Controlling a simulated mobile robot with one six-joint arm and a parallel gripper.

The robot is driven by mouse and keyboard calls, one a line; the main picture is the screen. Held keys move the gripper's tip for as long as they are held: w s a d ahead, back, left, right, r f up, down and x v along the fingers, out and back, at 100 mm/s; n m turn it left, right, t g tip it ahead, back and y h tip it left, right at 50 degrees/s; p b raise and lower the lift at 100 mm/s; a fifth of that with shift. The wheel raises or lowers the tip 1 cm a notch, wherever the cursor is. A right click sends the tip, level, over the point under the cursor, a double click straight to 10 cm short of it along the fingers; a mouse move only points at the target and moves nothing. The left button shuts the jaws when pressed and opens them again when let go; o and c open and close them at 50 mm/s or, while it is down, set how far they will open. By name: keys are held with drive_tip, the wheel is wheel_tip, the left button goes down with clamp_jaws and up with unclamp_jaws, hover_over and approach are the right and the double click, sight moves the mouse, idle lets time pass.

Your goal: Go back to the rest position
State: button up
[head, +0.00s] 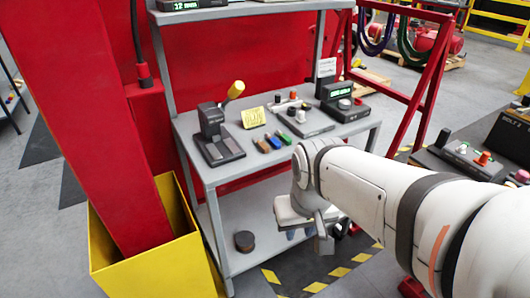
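My white arm reaches in from the right edge of the head view. My gripper (308,234) hangs at its end, pointing down, in front of the grey workbench (190,128) and below its top. The gripper looks small and partly covered by its own housing, so its opening cannot be made out. No object can be seen in it. A dark lever device (218,145) with a yellow handle (235,90) tilted up to the right stands on the left of the bench top, apart from the gripper.
The bench top also holds a yellow note block (253,117), several small coloured pieces (269,143), a knob panel (304,121) and a green-display box (341,101). A red post in a yellow guard (155,272) stands left. A dark control console (472,160) is at right.

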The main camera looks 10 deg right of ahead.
wheel_tip(320, 180, up, 8)
drive_tip(key=p, duration=0.7)
drive_tip(key=shift+s, duration=0.15)
